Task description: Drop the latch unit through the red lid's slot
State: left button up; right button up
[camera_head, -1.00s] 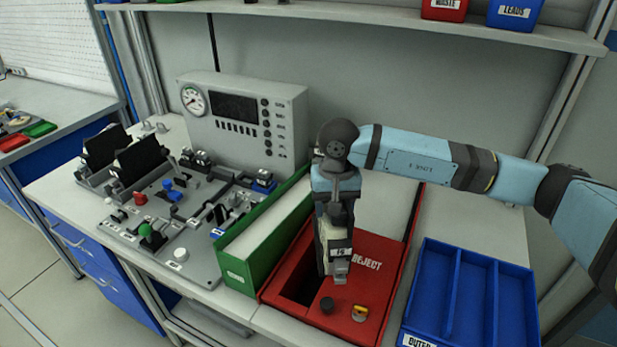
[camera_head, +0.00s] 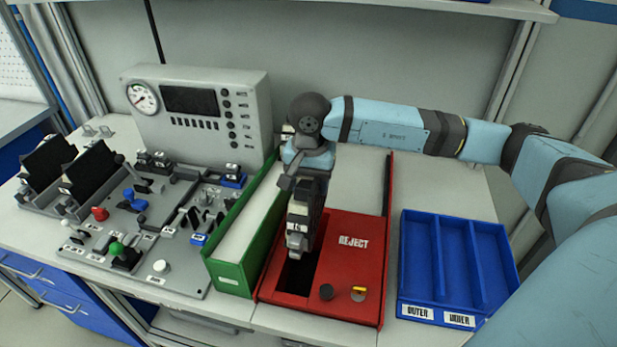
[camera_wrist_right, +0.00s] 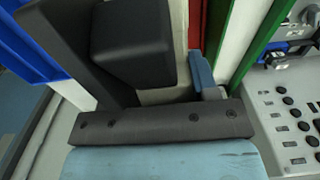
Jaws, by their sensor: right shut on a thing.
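The red lid (camera_head: 352,262), marked REJECT, covers a red box on the bench. Its dark slot (camera_head: 296,277) is open on the lid's left side. My right gripper (camera_head: 303,214) points down above the slot and is shut on the latch unit (camera_head: 297,242). Only a small grey end of the unit shows, over the slot's far part; the fingers hide the rest. I cannot tell whether the unit's lower end is inside the slot. In the right wrist view, dark gripper parts (camera_wrist_right: 135,50) fill the middle and the unit cannot be made out clearly. My left gripper is not in view.
A green-walled bin (camera_head: 232,277) stands left of the red box. A blue divided tray (camera_head: 408,262) stands at its right. A fixture board (camera_head: 190,268) and gauge panel (camera_head: 245,100) are farther left.

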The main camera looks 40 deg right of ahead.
notch_tip(320, 180, down, 3)
jog(key=shift+f+b, duration=0.15)
jog(key=shift+b, duration=0.45)
jog(key=shift+f+b, duration=0.6)
jog(key=shift+f, duration=0.85)
jog(key=shift+f+b, duration=0.9)
jog(key=shift+b, duration=0.05)
jog(key=shift+f+b, duration=0.8)
jog(key=o, duration=1.5)
jog(key=shift+o, duration=0.2)
